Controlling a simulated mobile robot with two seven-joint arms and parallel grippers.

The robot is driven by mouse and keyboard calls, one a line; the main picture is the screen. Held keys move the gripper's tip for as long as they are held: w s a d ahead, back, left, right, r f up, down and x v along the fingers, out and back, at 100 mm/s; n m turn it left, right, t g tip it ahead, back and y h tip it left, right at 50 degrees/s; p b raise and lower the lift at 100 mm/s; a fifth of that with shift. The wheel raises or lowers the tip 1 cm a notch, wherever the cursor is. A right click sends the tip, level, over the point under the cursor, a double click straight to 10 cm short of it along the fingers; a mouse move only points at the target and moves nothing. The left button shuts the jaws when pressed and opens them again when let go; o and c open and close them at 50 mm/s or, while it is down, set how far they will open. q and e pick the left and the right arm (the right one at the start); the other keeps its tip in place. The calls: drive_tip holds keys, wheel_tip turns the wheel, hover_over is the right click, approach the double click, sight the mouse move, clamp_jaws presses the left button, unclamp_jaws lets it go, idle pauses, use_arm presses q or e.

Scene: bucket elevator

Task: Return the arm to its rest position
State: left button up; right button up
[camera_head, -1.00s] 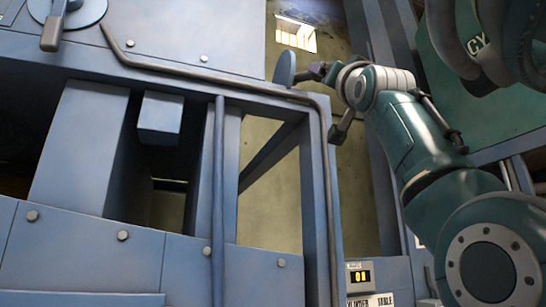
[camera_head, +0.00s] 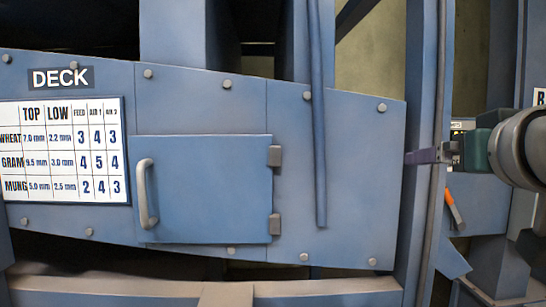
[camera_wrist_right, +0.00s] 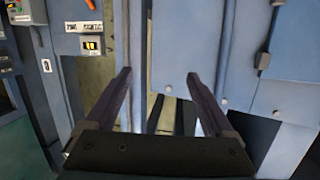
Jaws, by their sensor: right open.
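My right arm enters the head view from the right edge. Its gripper (camera_head: 428,156) shows side-on there, with a purple-grey finger pointing left near a blue upright post. In the right wrist view my right gripper (camera_wrist_right: 159,75) is open, with its two dark fingers spread wide and nothing between them. Blue machine panels and posts lie beyond the fingers. How far the fingertips are from the post I cannot tell. My left gripper is in neither current view.
A blue deck panel with a shut door (camera_head: 204,189), its grey handle (camera_head: 147,194) and a settings chart (camera_head: 64,151) fill the left and middle. A blue post (camera_head: 424,120) stands by the gripper. An orange-handled item (camera_head: 454,208) hangs at right. A small display (camera_wrist_right: 92,45) shows in the wrist view.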

drive_tip(key=s+a+f+n+g, duration=0.15)
drive_tip(key=s+f+g, duration=0.25)
drive_tip(key=s+f, duration=0.7)
drive_tip(key=s+a+f+n+g+y, duration=0.15)
drive_tip(key=s+f+g, duration=0.25)
drive_tip(key=s+f, duration=0.5)
drive_tip(key=s+a+f+n+g, duration=0.15)
drive_tip(key=s+f+g, duration=0.3)
drive_tip(key=s, duration=0.85)
wheel_tip(320, 180, up, 21)
drive_tip(key=p, duration=2)
drive_tip(key=shift+w+a+f+m+p, duration=0.15)
drive_tip(key=shift+w+m+p, duration=0.2)
drive_tip(key=shift+p, duration=0.05)
drive_tip(key=shift+t, duration=0.25)
